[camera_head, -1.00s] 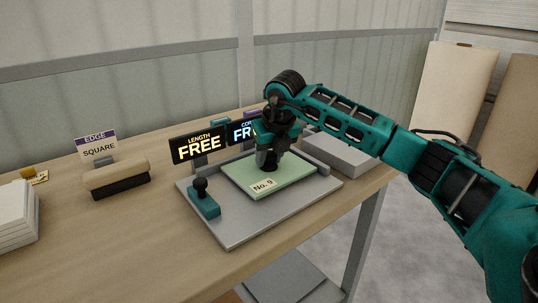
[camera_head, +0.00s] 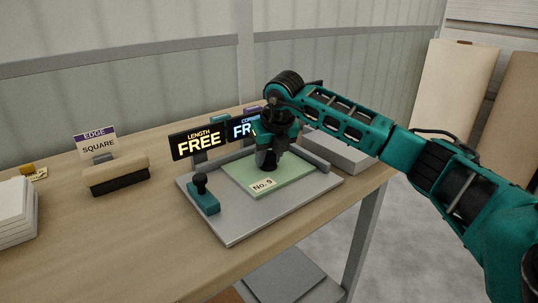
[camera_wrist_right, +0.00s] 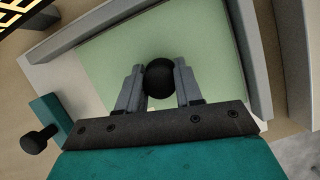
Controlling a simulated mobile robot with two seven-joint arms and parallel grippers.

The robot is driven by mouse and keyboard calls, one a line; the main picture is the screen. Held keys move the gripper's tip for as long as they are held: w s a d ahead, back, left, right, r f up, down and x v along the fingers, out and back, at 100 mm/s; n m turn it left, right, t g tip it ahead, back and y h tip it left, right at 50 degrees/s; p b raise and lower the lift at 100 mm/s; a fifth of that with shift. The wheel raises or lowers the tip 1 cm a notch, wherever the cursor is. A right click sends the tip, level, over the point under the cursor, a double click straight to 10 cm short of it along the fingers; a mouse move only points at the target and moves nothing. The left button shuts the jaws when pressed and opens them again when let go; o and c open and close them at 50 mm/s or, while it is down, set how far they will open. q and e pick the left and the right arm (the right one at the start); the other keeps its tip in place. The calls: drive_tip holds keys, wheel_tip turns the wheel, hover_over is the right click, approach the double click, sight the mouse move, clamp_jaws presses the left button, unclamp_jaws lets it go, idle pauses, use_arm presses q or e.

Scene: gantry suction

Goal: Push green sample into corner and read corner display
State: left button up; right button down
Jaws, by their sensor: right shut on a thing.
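The green sample (camera_head: 288,178), a flat pale-green sheet labelled "No. 9", lies on the grey plate (camera_head: 232,226). It also shows in the wrist view (camera_wrist_right: 110,60), with grey rails along two sides. My right gripper (camera_head: 266,162) is over the sample, its fingers shut on a round black knob (camera_wrist_right: 160,78) above the green surface. The corner display (camera_head: 243,127) is partly hidden by my right gripper; only "FR" of its lit word shows. The length display (camera_head: 198,144) beside it reads "FREE". My left gripper is not in view.
A teal block with a black knob (camera_head: 203,196) sits at the plate's left side. A grey box (camera_head: 345,150) stands behind on the right. A tan-and-black block (camera_head: 116,175), an "EDGE SQUARE" sign (camera_head: 97,143) and a white stack (camera_head: 14,212) are on the left.

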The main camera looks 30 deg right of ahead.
drive_tip(key=shift+w, duration=0.2)
drive_tip(key=shift+d, duration=0.35)
idle(0.4)
drive_tip(key=shift+w+r, duration=0.1)
idle(0.5)
drive_tip(key=c, duration=0.7)
unclamp_jaws()
drive_tip(key=shift+o, duration=0.2)
